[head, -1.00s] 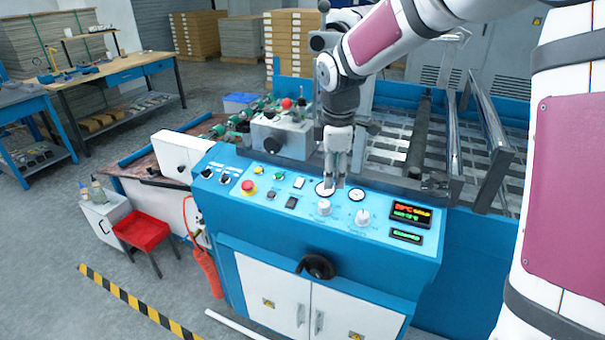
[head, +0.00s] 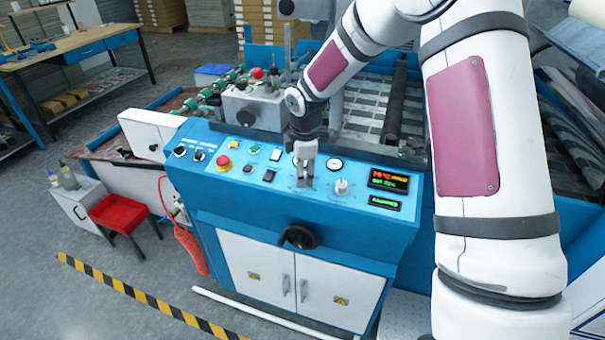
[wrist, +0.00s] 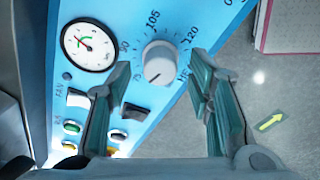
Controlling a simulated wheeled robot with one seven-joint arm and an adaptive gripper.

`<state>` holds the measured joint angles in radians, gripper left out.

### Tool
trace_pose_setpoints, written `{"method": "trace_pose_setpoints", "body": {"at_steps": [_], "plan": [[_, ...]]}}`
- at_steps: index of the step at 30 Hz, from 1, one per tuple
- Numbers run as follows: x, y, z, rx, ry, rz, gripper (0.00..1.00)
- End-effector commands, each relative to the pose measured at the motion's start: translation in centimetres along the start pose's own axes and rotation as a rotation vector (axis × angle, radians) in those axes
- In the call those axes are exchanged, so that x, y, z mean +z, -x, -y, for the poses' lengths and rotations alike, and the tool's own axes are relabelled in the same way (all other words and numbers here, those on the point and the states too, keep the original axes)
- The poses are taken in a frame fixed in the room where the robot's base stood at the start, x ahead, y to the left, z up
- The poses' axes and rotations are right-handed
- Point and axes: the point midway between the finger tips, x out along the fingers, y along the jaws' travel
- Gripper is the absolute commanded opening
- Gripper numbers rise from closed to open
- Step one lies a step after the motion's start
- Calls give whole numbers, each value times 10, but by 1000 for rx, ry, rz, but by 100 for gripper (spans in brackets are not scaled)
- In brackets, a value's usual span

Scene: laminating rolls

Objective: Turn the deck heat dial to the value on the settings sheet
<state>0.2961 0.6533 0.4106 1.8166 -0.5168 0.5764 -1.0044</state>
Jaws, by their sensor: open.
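A white round dial (wrist: 157,66) with a printed scale around it, 75, 90, 105 and 120 legible, sits on the blue panel (wrist: 185,25) in the wrist view. A partly hidden label beside it seems to begin "HE". My gripper (wrist: 163,88) is open, its two fingers on either side of the dial's near side in this view; contact cannot be told. In the head view my gripper (head: 305,180) is over the panel and covers the left dial. A second white dial (head: 341,187) stands to its right. I cannot make out a settings sheet.
A round gauge (wrist: 88,45) and several buttons lie beside the dial in the wrist view. In the head view a lit display (head: 389,180) is at right, and a red emergency button (head: 223,161) at left. A black handwheel (head: 298,237) sticks out below the panel.

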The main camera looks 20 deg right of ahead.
Motion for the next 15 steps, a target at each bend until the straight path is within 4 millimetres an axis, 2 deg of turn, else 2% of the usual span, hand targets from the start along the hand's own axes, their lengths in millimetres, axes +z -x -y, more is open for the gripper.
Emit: {"method": "trace_pose_setpoints", "body": {"at_steps": [6, 14, 15], "plan": [[0, -15, 0, 0, 1, 0, 47], [0, -17, 0, 1, 0, 0, 47], [0, -16, 0, 1, 0, 0, 45]]}}
